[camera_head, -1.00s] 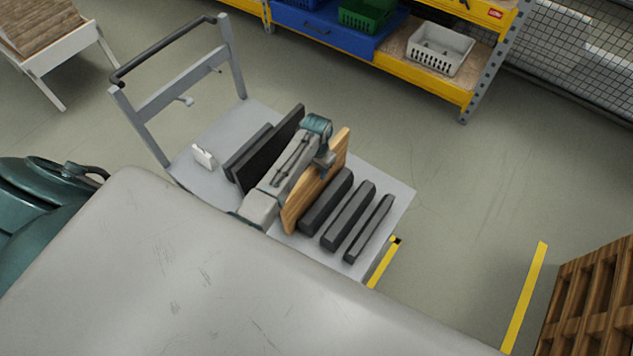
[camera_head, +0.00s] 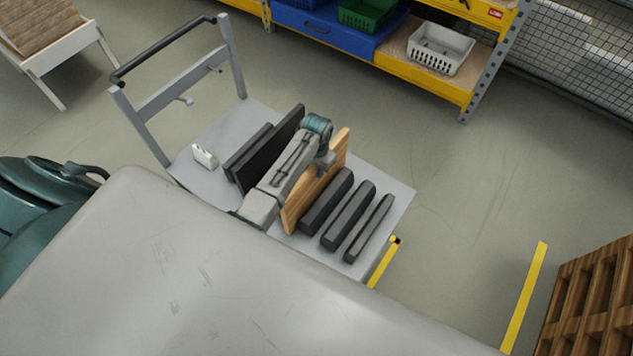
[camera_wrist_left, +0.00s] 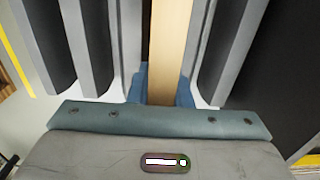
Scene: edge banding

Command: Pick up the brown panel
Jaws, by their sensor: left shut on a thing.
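The brown panel (camera_head: 315,187) stands on edge on the grey cart, between dark slabs. In the left wrist view the panel (camera_wrist_left: 169,45) runs straight away from the gripper between its fingers. My left gripper (camera_head: 325,160) is at the panel's upper edge, its arm on the panel's left side in the head view. In the left wrist view the blue fingers of the gripper (camera_wrist_left: 163,88) are shut on the panel from both sides. The panel's lower edge is partly hidden. My right gripper is not in view.
The cart (camera_head: 390,200) holds several dark slabs (camera_head: 348,215) right of the panel and dark panels (camera_head: 265,150) left of it. A small white item (camera_head: 204,156) lies at its left. A yellow shelf (camera_head: 440,88) stands behind; a wooden pallet (camera_head: 590,300) is at right.

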